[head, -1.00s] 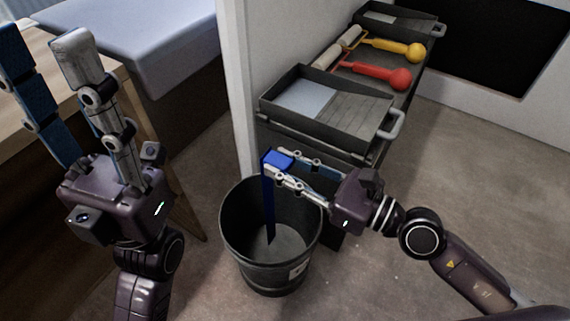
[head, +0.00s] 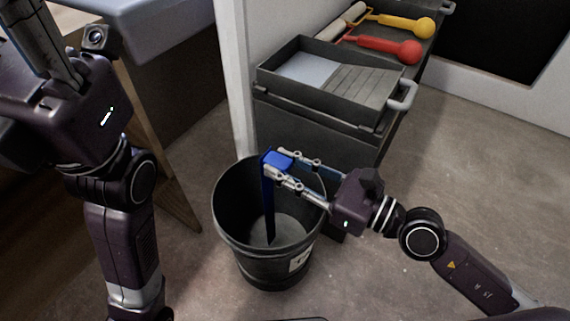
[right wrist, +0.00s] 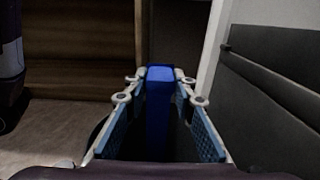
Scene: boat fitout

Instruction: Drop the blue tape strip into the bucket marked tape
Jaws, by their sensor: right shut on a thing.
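The blue tape strip (head: 269,195) hangs down from my right gripper (head: 279,167) into the mouth of a black bucket (head: 265,263) in the head view. The gripper is shut on its folded top end, above the bucket's rim. The strip also shows between the fingers in the right wrist view (right wrist: 158,105). The bucket stands on the floor and carries a small pale label (head: 299,260), too small to read. My left gripper is cut off at the top left of the head view, and its fingertips do not show.
A dark cabinet (head: 315,133) stands behind the bucket, with a paint tray (head: 362,90), a red roller (head: 390,48) and a yellow roller (head: 405,24) on top. A white post (head: 233,80) and a wooden bench leg (head: 160,140) stand left. Floor at right is clear.

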